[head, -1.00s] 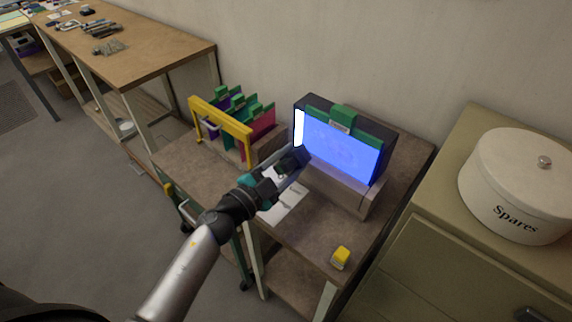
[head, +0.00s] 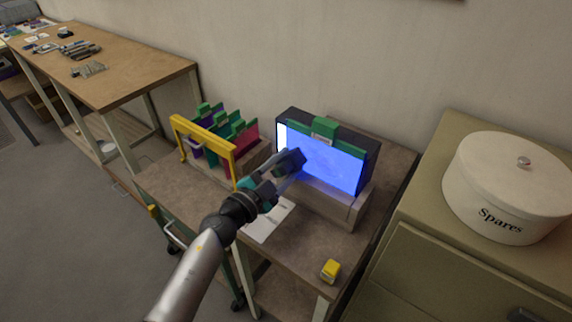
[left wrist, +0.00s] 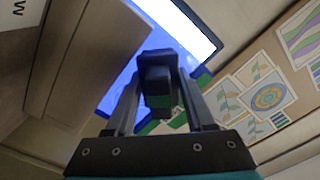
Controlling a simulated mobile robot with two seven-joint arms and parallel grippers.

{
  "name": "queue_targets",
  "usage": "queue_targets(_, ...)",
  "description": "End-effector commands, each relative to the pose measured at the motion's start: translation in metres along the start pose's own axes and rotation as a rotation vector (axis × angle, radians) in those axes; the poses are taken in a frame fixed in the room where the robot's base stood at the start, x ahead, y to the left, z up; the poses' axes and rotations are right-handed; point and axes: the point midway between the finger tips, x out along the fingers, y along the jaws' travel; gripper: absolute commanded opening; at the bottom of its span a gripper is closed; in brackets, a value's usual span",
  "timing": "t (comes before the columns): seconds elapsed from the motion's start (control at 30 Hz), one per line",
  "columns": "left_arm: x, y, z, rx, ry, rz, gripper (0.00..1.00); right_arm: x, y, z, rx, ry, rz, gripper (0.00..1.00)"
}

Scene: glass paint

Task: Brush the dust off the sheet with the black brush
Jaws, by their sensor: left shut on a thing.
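The sheet (head: 335,168) glows blue, upright in front of a dark light box (head: 372,158), with a green clamp (head: 324,127) along its top edge. It also shows in the left wrist view (left wrist: 188,30). My left gripper (head: 280,168) is shut on the black brush (head: 294,158), a dark block between the fingers in the left wrist view (left wrist: 157,80). The brush overlaps the lower left part of the sheet in the head view; I cannot tell whether it touches. My right gripper is not in view.
A yellow-framed rack (head: 205,144) of coloured sheets stands left of the light box. A white paper (head: 268,222) lies in front, and a yellow block (head: 330,271) sits near the table's front edge. A white "Spares" tin (head: 508,190) stands on the cabinet at right.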

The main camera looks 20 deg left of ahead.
Motion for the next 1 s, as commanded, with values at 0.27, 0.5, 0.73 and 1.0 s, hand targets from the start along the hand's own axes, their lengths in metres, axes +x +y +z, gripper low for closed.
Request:
queue_targets(0.27,0.003,0.0,0.0,0.0,0.001,-0.001,0.0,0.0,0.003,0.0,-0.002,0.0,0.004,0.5)
queue_targets(0.5,0.008,0.0,0.0,0.0,0.0,0.0,0.0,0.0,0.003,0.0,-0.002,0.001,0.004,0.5)
queue_targets(0.73,0.013,0.0,0.0,0.0,0.001,-0.001,0.0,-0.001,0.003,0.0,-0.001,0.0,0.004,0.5)
queue_targets(1.0,0.018,0.0,0.0,0.0,0.0,-0.001,0.0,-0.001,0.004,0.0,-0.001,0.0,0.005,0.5)
